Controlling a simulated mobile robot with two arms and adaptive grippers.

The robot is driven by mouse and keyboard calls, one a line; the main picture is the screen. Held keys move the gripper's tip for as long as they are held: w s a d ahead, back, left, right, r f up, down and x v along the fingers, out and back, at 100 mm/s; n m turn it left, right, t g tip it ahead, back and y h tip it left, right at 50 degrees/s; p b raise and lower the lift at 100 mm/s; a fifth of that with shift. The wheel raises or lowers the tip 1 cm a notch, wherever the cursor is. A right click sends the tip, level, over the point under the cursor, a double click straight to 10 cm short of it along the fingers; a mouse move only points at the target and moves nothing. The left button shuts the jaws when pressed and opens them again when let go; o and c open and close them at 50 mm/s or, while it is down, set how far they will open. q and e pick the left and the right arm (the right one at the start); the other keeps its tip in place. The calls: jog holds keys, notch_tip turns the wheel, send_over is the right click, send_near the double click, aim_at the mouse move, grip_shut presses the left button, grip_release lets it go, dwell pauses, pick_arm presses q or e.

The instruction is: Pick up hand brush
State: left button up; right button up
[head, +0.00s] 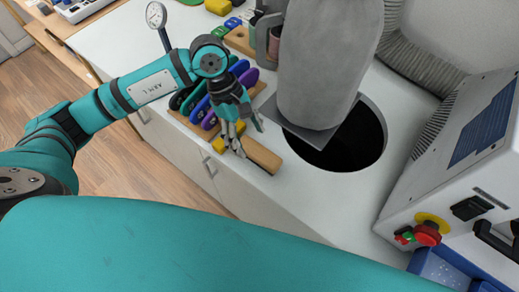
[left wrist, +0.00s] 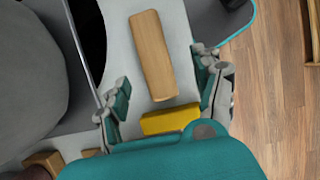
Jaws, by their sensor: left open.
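The long light-wood piece, which looks like the hand brush (head: 262,157), lies on the white worktop near its front edge. It also shows in the left wrist view (left wrist: 152,55), between and beyond my fingers. Its bristles cannot be made out. A yellow block (left wrist: 170,120) lies close to its near end. My left gripper (head: 240,138) is open and points down over the yellow block and the wood's near end. Its two fingers stand apart with nothing clasped between them. My right gripper is not in view.
A rack of coloured insoles (head: 196,101) stands left of the gripper. A large grey form (head: 325,60) stands over a dark round opening (head: 350,145) just to the right. A machine with a red button (head: 427,234) is at right. A dial gauge (head: 156,16) stands at the back.

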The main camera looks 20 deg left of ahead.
aim_at(258, 150)
pick_arm(q)
jog(key=shift+p+x, duration=0.3)
jog(key=shift+x, duration=0.7)
jog(key=x, duration=0.1)
jog(key=p+x, duration=0.1)
jog(key=x, duration=0.1)
jog(key=p+x, duration=0.1)
jog(key=shift+w+d, duration=0.2)
jog(key=shift+d, duration=0.25)
jog(key=shift+f, duration=0.45)
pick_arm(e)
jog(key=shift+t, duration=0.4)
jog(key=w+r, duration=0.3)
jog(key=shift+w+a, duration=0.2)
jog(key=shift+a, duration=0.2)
pick_arm(q)
jog(key=shift+f+b, duration=0.1)
jog(key=shift+b, duration=0.2)
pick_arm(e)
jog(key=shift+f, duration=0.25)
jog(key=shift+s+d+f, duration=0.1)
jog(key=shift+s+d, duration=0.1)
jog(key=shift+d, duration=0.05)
pick_arm(q)
jog(key=shift+c, duration=0.4)
